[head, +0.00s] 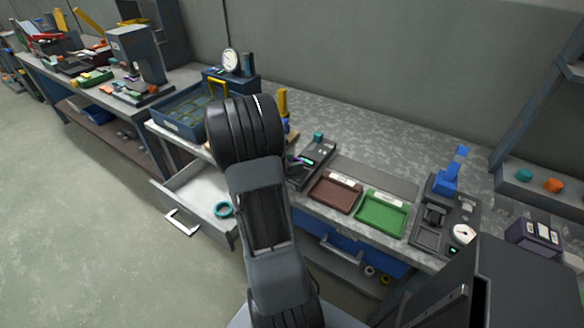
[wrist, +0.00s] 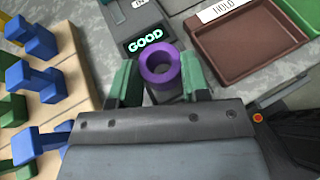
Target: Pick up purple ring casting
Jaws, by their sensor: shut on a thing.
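The purple ring casting (wrist: 160,66) shows in the wrist view with its round hole facing the camera. My gripper (wrist: 160,78) is shut on it, with a green finger on each side of the ring. The ring is in front of a dark device with a lit "GOOD" display (wrist: 146,41); I cannot tell whether it still touches the surface under it. In the head view my arm hides most of the gripper area, and I cannot make out the ring there.
A brown tray (head: 335,194) marked "HOLD" and a green tray (head: 382,213) lie to the right of the device. Blue and green pieces (wrist: 35,85) stand on a rack at the left in the wrist view. An open drawer (head: 195,194) holds a teal ring (head: 223,210).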

